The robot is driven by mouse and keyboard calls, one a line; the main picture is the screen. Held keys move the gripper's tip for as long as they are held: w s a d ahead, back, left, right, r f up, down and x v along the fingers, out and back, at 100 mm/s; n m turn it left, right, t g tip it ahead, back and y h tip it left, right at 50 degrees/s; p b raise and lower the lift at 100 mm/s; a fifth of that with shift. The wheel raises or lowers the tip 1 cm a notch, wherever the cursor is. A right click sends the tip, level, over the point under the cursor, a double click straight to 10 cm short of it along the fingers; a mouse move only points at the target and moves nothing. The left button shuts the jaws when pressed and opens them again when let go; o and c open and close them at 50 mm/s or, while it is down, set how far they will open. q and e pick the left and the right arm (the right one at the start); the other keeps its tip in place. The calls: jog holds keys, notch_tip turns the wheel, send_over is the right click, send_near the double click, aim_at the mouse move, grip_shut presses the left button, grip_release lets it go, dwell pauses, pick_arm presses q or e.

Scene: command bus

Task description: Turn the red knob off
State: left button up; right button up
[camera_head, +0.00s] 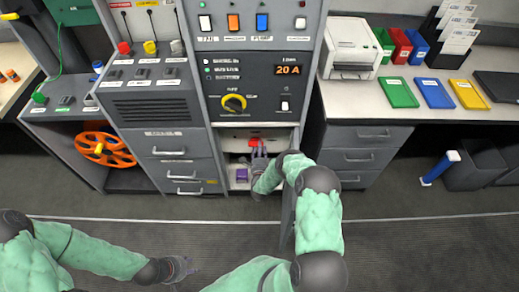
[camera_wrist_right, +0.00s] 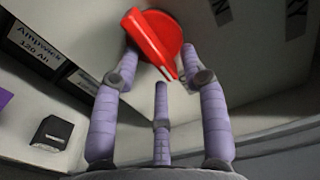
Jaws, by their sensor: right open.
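The red knob (camera_head: 254,142) sits in the open lower compartment of the middle cabinet. In the right wrist view the red knob (camera_wrist_right: 152,40) is a round disc with a raised bar handle, slanting from upper left to lower right. My right gripper (camera_head: 259,153) reaches into the compartment. In the wrist view its purple fingers (camera_wrist_right: 161,72) are spread, with the handle's lower end between the two upper tips. Contact with the knob cannot be told. My left gripper (camera_head: 180,268) hangs low over the floor, away from the cabinets; its fingers are too small to read.
The open cabinet door (camera_head: 287,218) stands beside my right forearm. A purple object (camera_head: 241,174) and a black battery-like box (camera_wrist_right: 52,133) lie inside the compartment. A yellow dial (camera_head: 234,103) sits above. The right-hand desk (camera_head: 440,112) holds trays and a printer.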

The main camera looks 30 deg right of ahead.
jog(key=v, duration=1.2)
jog(key=shift+d, duration=0.1)
